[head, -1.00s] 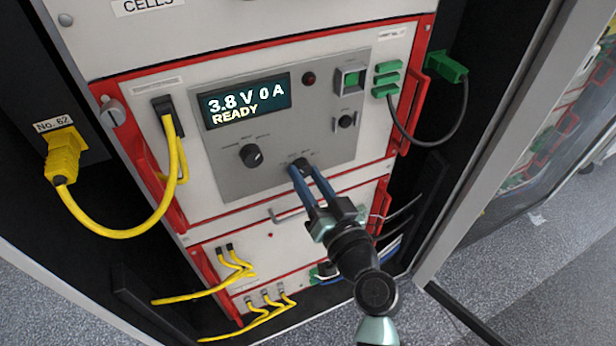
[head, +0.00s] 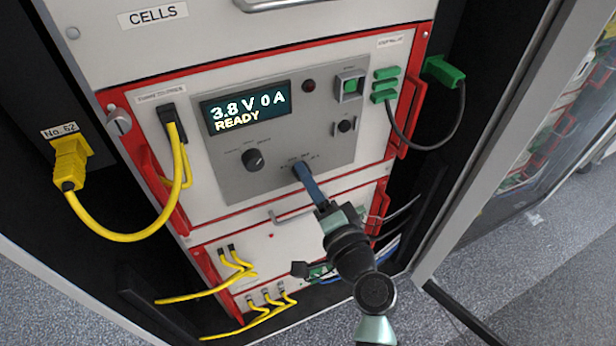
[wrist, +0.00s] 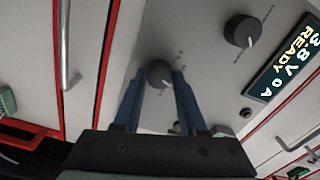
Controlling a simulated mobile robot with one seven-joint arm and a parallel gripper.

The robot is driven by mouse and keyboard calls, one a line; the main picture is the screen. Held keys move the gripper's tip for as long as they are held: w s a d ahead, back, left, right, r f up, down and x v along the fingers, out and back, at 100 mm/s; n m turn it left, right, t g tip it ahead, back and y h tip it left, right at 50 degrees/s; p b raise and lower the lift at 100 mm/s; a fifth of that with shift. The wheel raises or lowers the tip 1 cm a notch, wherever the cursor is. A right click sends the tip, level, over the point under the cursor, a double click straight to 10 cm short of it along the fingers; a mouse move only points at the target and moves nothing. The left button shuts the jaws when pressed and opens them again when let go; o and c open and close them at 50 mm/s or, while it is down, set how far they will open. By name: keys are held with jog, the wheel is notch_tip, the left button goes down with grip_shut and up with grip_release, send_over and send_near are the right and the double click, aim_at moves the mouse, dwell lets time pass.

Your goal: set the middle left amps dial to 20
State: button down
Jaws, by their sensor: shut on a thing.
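The amps dial (wrist: 160,73) is a dark round knob low on the grey control panel (head: 232,183). My gripper (wrist: 158,78) is shut on it, with one blue finger on each side. In the head view my gripper (head: 299,169) reaches up to the panel's lower edge and hides most of the dial. The scale marks around the dial are too small to read, and I cannot tell its exact setting. The display (head: 246,108) reads 3.8 V, 0 A, READY.
Another black dial (head: 253,160) sits up and left of the gripped one. A green square button (head: 351,86) and a small black knob (head: 345,124) are at right. A yellow cable (head: 112,236) hangs at left, a black cable (head: 440,143) at right. Red handles flank the panel.

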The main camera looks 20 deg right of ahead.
jog(key=shift+m, duration=0.6)
jog(key=shift+c, duration=2.3)
grip_release()
jog(key=s, duration=1.3)
jog(key=shift+d, duration=0.25)
